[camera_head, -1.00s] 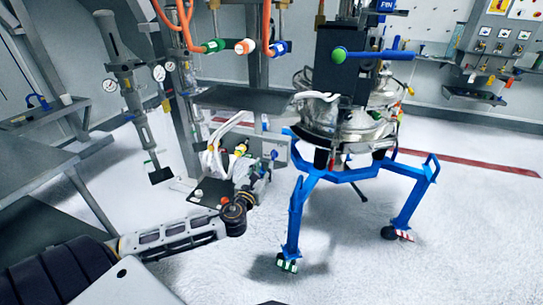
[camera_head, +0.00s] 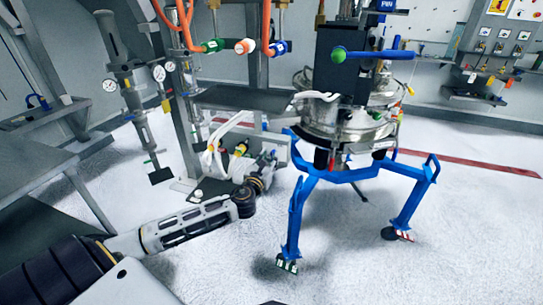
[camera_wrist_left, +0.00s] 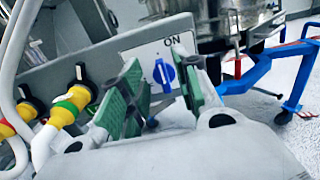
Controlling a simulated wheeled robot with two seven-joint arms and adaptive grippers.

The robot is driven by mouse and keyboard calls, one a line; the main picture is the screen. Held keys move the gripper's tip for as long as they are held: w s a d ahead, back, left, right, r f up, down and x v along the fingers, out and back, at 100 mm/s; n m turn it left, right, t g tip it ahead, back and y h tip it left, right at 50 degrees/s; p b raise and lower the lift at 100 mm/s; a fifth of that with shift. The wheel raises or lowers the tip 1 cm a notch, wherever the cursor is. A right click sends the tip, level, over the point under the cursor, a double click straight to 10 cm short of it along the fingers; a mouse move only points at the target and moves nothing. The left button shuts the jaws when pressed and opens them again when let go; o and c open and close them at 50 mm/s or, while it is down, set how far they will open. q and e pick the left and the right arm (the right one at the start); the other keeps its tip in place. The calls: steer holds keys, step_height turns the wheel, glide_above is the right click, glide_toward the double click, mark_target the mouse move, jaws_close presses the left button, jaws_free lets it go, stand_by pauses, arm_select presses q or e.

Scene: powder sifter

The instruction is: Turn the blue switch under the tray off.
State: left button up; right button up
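The blue switch (camera_wrist_left: 164,72) is on a pale panel (camera_wrist_left: 145,55) with the word ON above it in the left wrist view. Its handle stands nearly upright, tilted slightly. My left gripper (camera_wrist_left: 158,80) is open, its green-padded fingers to either side of the switch in that view. I cannot tell whether they touch it. In the head view my left gripper (camera_head: 266,172) is at the panel below the grey tray (camera_head: 240,99), and it largely covers the switch area. My right gripper is not in view.
Black knobs with yellow, red and green fittings (camera_wrist_left: 68,108) and pale hoses (camera_wrist_left: 18,60) lie left of the fingers. A blue stand (camera_head: 296,215) carrying a metal vessel (camera_head: 345,122) is to the right. A grey table (camera_head: 30,170) stands at left.

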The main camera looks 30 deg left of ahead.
arm_select(q)
steer(key=shift+x, duration=1.45)
jaws_close()
